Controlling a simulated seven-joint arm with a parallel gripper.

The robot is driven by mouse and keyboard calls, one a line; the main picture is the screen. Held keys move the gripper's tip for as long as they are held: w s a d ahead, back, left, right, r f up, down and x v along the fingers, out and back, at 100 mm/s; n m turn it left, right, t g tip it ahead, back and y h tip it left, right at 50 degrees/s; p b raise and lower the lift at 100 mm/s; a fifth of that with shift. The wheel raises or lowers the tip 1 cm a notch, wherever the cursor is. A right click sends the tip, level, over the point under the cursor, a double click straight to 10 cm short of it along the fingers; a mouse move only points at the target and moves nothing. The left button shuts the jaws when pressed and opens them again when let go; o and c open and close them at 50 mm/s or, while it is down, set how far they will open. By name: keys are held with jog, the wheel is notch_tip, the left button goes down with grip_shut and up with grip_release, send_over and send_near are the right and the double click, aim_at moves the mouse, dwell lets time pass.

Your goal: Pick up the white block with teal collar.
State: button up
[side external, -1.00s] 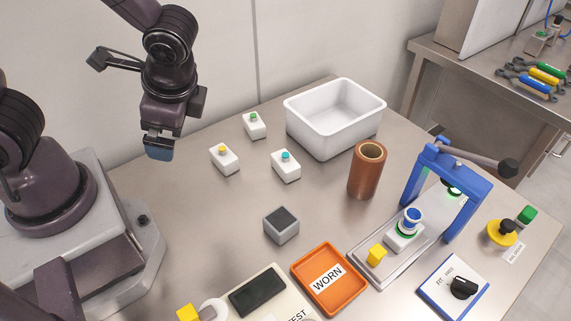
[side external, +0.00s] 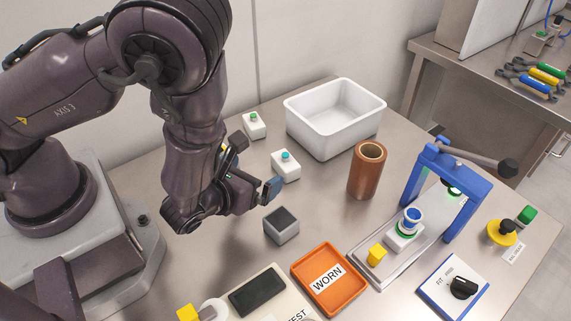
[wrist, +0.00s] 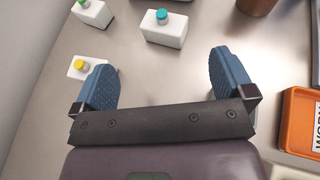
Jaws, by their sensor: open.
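The white block with teal collar (side external: 286,170) stands upright on the steel table, in front of the white bin. In the wrist view the block (wrist: 163,32) sits ahead of the fingers, roughly centred between them. My gripper (side external: 271,188) is low over the table, just in front of the block and apart from it. In the wrist view its two blue fingers (wrist: 165,70) are spread wide with nothing between them.
A green-collared block (side external: 254,127) stands behind left; a yellow-collared block (wrist: 85,70) is near the left finger.

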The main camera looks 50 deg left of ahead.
aim_at(284, 158)
jog(key=x, duration=0.6)
jog(key=shift+a, duration=0.1)
jog(key=shift+d+x, duration=0.2)
jog(key=shift+x, duration=2.95)
jog(key=c, duration=0.8)
